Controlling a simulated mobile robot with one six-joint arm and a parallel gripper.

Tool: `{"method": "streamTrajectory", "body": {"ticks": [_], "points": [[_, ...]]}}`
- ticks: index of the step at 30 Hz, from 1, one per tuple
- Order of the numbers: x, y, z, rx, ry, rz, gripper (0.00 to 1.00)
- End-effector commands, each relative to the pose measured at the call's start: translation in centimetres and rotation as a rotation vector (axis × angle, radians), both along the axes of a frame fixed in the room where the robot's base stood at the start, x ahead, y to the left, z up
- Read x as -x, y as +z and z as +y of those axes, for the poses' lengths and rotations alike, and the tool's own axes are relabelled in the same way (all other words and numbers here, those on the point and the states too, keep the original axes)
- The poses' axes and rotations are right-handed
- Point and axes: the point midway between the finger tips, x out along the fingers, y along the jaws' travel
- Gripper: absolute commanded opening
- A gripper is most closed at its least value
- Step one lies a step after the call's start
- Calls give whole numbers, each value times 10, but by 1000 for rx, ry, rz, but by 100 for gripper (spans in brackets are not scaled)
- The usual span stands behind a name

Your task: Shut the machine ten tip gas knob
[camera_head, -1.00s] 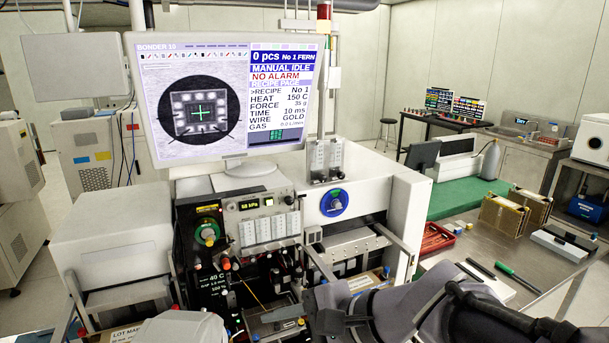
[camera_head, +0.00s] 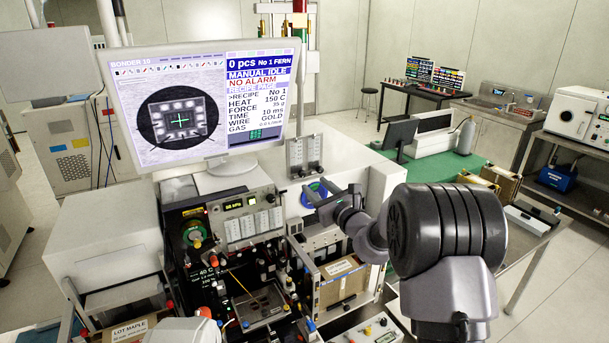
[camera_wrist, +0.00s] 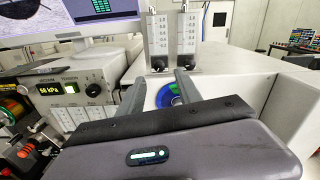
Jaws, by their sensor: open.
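Machine ten is the bonder whose screen (camera_head: 205,100) reads BONDER 10, with a gas line too small to read surely. On its white front is a round blue knob (camera_head: 307,201) with a green part, below two flow gauges. It is partly hidden behind my gripper (camera_head: 320,192). In the wrist view the blue knob (camera_wrist: 168,95) shows between the fingers of my gripper (camera_wrist: 160,80), nearer the right one. The gripper is open and empty; I cannot tell whether a finger touches the knob. No label for tip gas is readable.
Two flow gauges (camera_wrist: 172,42) stand just beyond the fingers. A cardboard box (camera_head: 343,277) is below my gripper.

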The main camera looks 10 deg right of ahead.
Motion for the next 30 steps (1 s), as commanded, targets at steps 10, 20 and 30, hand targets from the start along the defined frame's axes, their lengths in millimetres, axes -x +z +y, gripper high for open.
{"method": "streamTrajectory", "body": {"ticks": [10,20,30], "points": [[-64,1,21,2,1,-1,41],[-70,0,23,1,1,0,41],[-70,0,23,1,1,0,0]]}}
